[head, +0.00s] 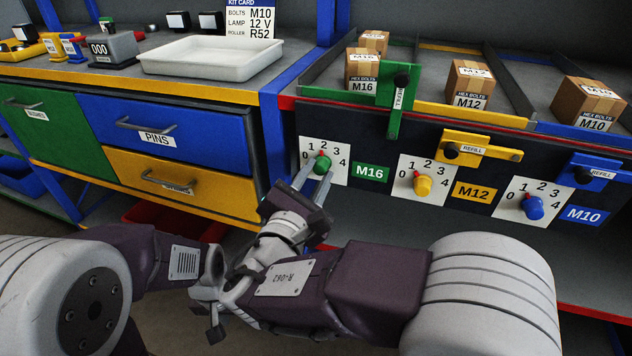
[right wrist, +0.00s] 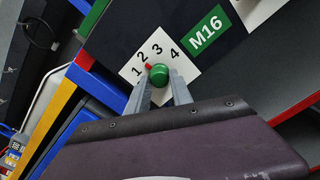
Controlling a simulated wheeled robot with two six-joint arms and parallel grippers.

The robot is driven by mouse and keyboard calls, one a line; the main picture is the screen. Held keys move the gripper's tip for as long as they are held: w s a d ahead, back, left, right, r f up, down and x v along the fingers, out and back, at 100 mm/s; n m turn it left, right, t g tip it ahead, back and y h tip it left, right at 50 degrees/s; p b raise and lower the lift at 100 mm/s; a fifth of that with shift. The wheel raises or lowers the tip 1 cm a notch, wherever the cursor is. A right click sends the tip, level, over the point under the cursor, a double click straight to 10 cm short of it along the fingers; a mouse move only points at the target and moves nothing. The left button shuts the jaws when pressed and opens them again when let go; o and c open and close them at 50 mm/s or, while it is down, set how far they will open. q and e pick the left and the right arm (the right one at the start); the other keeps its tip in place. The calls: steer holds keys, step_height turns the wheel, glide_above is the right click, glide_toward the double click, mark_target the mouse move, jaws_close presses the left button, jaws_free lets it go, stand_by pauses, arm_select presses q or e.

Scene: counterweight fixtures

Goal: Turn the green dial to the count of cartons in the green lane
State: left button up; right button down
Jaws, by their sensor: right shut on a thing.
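The green dial (head: 322,165) sits on a white plate numbered 0 to 4, beside the green M16 label (head: 370,172). Its red mark points towards the 2. The right wrist view shows the dial (right wrist: 159,74) with the mark at its upper left. My right gripper (head: 313,180) is shut on the dial, one finger on each side. Two cartons show in the green lane: a front one (head: 361,72) marked M16 and one behind it (head: 373,42). The green gate (head: 396,95) stands upright at the lane's front and may hide part of it. My left gripper does not show.
The yellow dial (head: 422,186) and blue dial (head: 533,207) are to the right, below the yellow refill gate (head: 466,149) and blue refill gate (head: 588,174). An M12 carton (head: 469,85) and M10 carton (head: 588,103) stand above. Drawers (head: 180,133) are to the left.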

steer(key=shift+f+m+b, duration=0.1)
steer(key=shift+m+b, duration=0.35)
steer(key=shift+m, duration=0.25)
steer(key=c, duration=1.1)
jaws_free()
steer(key=shift+c, duration=0.2)
steer(key=shift+s, duration=0.1)
